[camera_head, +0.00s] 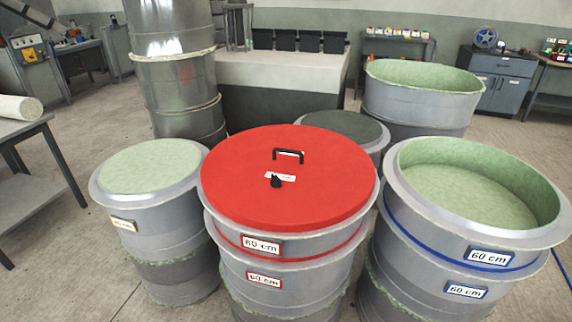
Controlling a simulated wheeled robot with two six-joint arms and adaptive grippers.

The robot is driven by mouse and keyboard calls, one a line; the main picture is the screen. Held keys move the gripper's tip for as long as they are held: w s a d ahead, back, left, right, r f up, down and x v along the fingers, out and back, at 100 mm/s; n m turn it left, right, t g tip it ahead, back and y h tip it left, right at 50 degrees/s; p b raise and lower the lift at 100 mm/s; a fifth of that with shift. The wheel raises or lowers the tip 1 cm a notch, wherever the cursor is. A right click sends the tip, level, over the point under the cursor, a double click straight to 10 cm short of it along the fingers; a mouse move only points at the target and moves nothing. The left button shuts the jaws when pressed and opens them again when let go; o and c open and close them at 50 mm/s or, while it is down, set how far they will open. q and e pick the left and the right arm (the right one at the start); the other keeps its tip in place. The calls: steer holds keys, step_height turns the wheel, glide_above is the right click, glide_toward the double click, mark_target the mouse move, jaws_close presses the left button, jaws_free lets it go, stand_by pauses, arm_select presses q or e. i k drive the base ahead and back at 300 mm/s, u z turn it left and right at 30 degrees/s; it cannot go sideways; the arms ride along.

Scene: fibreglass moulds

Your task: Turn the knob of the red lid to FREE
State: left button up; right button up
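The red lid (240,180) lies on a grey round mould (285,285) with a red band and "60 cm" labels, in the middle of the head view. A black bar handle (288,154) stands near the lid's centre. Just in front of it is a small black knob (275,181) on a white label plate (286,176). The writing on the plate is too small to read, so I cannot tell the knob's setting. Neither of my grippers shows in this view.
A mould with a pale green top (150,167) stands close on the left. An open blue-banded mould (470,190) stands close on the right. A dark-topped mould (345,128) is behind the lid. A grey table (25,125) is at far left.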

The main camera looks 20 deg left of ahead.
mark_target(275, 182)
steer(key=k, duration=0.5)
steer(key=u, duration=0.85)
steer(key=i, duration=1)
steer(key=z, duration=1.5)
